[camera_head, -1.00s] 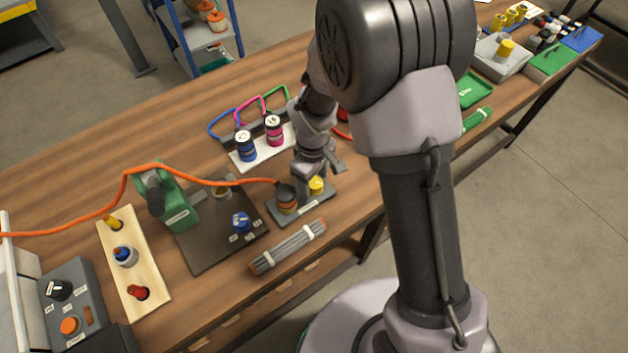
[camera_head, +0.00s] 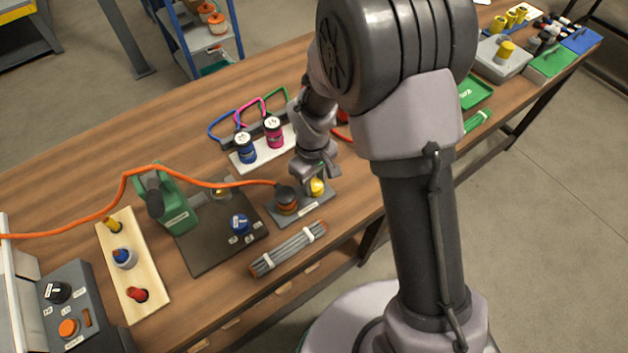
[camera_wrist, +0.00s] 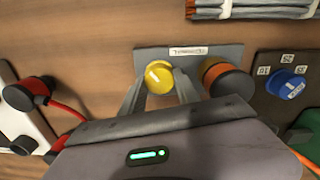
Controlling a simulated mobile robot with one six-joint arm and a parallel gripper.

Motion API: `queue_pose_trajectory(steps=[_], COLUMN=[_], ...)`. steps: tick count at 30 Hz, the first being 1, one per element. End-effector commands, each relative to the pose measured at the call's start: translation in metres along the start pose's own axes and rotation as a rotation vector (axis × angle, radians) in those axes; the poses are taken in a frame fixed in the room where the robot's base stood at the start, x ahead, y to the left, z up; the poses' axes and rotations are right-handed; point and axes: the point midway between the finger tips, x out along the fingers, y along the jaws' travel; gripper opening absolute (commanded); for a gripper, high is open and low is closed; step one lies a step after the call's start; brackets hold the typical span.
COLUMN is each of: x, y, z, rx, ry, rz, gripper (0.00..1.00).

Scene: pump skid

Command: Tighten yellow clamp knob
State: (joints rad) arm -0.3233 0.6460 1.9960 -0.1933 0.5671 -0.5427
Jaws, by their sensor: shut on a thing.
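The yellow clamp knob (camera_head: 316,187) stands on a small grey plate (camera_head: 318,208) near the front of the bench. In the wrist view the yellow knob (camera_wrist: 159,76) sits between the two fingers of my gripper (camera_wrist: 160,88). The gripper is shut on the knob, with one finger at each side. The grey plate (camera_wrist: 222,56) carries a white label near the knob. In the head view my gripper (camera_head: 313,180) comes down over the knob and hides part of it.
A black and orange cable fitting (camera_wrist: 222,76) stands on the same plate, close beside the knob. Its orange cable (camera_head: 215,182) runs left past a green pump (camera_head: 175,205). A bundle of grey rods (camera_head: 288,248) lies in front. A blue knob (camera_wrist: 286,84) stands nearby.

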Motion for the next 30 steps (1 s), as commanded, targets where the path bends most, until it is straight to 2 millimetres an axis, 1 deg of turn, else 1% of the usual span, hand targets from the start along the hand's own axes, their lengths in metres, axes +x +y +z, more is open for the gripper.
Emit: queue_pose_trajectory(steps=[30], x=[0.0013], y=[0.0020], z=[-0.0002], rx=[0.948], ry=[-0.023], rz=[0.000], gripper=[0.00])
